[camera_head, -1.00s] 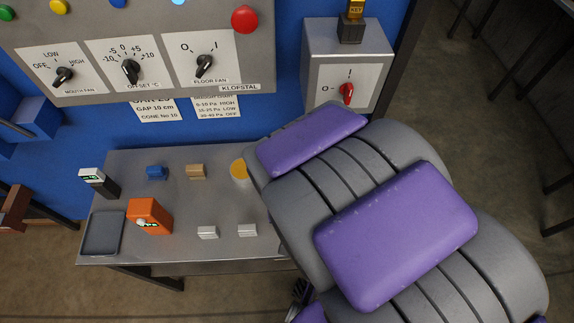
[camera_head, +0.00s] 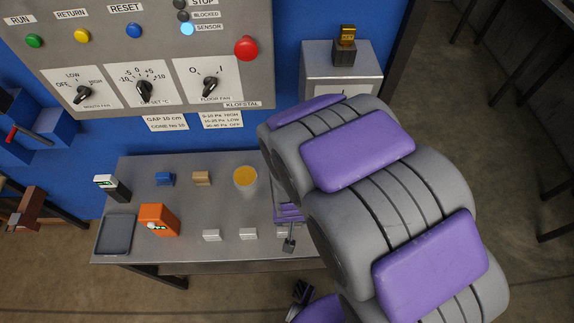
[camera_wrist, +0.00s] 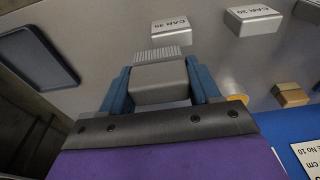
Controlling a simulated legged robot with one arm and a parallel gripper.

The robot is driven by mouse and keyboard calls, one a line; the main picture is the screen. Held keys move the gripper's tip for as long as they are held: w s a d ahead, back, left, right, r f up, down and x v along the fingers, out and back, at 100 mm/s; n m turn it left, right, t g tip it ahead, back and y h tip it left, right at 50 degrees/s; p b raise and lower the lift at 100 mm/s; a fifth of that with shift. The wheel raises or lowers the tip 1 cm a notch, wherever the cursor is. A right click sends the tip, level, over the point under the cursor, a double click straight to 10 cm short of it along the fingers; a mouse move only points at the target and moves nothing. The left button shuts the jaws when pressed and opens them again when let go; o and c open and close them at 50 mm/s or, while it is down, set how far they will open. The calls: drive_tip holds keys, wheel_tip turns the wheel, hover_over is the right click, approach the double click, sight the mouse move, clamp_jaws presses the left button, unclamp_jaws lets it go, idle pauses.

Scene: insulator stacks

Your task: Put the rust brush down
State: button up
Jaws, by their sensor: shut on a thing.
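The rust brush (camera_wrist: 160,84) is a grey block with a row of bristles at its far end in the wrist view. My gripper (camera_wrist: 160,76) has its blue fingers closed on both sides of the block. The bristles point toward the grey tabletop; whether they touch it I cannot tell. In the head view my arm covers part of the table's right end, and the brush cannot be made out clearly there. The metal table (camera_head: 135,190) stands in front of the blue wall.
On the table are a grey tray (camera_head: 116,234), an orange box (camera_head: 158,220), a dark meter (camera_head: 112,187), a blue block (camera_head: 164,179), a tan block (camera_head: 202,178), a yellow-topped cup (camera_head: 245,177) and two pale labelled blocks (camera_head: 211,235). A control panel (camera_head: 140,55) hangs behind.

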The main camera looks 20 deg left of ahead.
drive_tip(key=shift+w+d+r+p, duration=0.1)
drive_tip(key=shift+d+r+p, duration=0.2)
drive_tip(key=shift+p, duration=0.2)
drive_tip(key=shift+w+f+p, duration=0.1)
drive_tip(key=shift+w+p, duration=0.15)
drive_tip(key=shift+p, duration=0.7)
drive_tip(key=w+a, duration=0.2)
drive_tip(key=w+a+f+b, duration=0.1)
drive_tip(key=w+a, duration=0.1)
drive_tip(key=w, duration=0.1)
drive_tip(key=shift+a, duration=0.2)
drive_tip(key=w+a, duration=0.1)
drive_tip(key=w, duration=0.2)
drive_tip(key=w+a+b, duration=0.1)
drive_tip(key=w+a, duration=0.1)
drive_tip(key=w, duration=0.1)
drive_tip(key=w+a, duration=0.2)
drive_tip(key=w, duration=0.2)
wheel_tip(320, 180, down, 2)
drive_tip(key=shift+s+a+b, duration=0.1)
drive_tip(key=shift+b, duration=0.35)
drive_tip(key=shift+d+f, duration=0.4)
drive_tip(key=shift+f, duration=0.3)
wheel_tip(320, 180, down, 2)
drive_tip(key=shift+f+b, duration=0.2)
drive_tip(key=shift+b, duration=0.3)
drive_tip(key=shift+w+a+f, duration=0.1)
drive_tip(key=shift+w+f, duration=0.1)
drive_tip(key=shift+f, duration=0.1)
drive_tip(key=shift+a, duration=0.3)
